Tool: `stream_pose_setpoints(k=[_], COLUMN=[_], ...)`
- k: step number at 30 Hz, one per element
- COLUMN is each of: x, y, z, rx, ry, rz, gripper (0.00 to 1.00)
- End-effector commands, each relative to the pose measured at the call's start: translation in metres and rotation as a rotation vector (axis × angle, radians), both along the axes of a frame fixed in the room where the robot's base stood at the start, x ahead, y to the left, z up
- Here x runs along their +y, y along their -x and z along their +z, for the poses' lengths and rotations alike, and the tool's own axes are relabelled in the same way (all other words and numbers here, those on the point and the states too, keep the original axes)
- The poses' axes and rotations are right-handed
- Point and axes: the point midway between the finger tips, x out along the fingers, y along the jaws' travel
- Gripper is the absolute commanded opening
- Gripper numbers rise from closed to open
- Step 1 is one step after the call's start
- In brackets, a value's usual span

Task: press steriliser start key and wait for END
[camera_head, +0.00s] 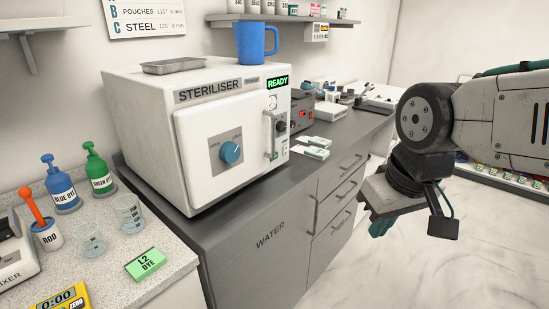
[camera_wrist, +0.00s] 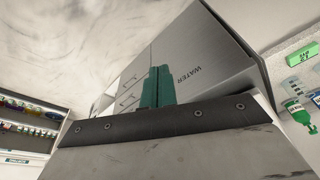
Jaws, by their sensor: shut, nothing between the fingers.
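The steriliser (camera_head: 150,125), a white box with its door shut, stands on the dark grey counter in the head view. Its display (camera_head: 277,82) reads READY in green. A blue dial (camera_head: 231,153) sits on the door. The narrow right-hand panel carries a gauge (camera_head: 272,102), a dark knob (camera_head: 281,126) and a small greenish mark low down; I cannot tell which part is the start key. My gripper (camera_head: 381,228) hangs right of the cabinet, apart from the steriliser. In the wrist view its teal fingers (camera_wrist: 157,87) are together and empty, with the cabinet behind them.
A blue mug (camera_head: 256,42) and a grey tray (camera_head: 174,66) stand on the steriliser. The grey cabinet (camera_head: 272,236) is marked WATER. The floor before the cabinet is clear.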

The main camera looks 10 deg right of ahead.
Motion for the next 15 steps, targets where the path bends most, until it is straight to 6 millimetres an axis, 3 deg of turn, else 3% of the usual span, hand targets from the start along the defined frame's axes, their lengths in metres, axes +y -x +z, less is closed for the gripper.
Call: stream_pose_setpoints(k=[3, 9, 15], x=[0.007, 0.015, 0.015], y=[-0.072, -0.197, -0.297], z=[-0.012, -0.034, -0.061], rx=[-0.146, -0.459, -0.759], ry=[0.004, 0.073, 0.225], rz=[0.082, 0.206, 0.284], gripper=[0.0, 0.0, 0.0])
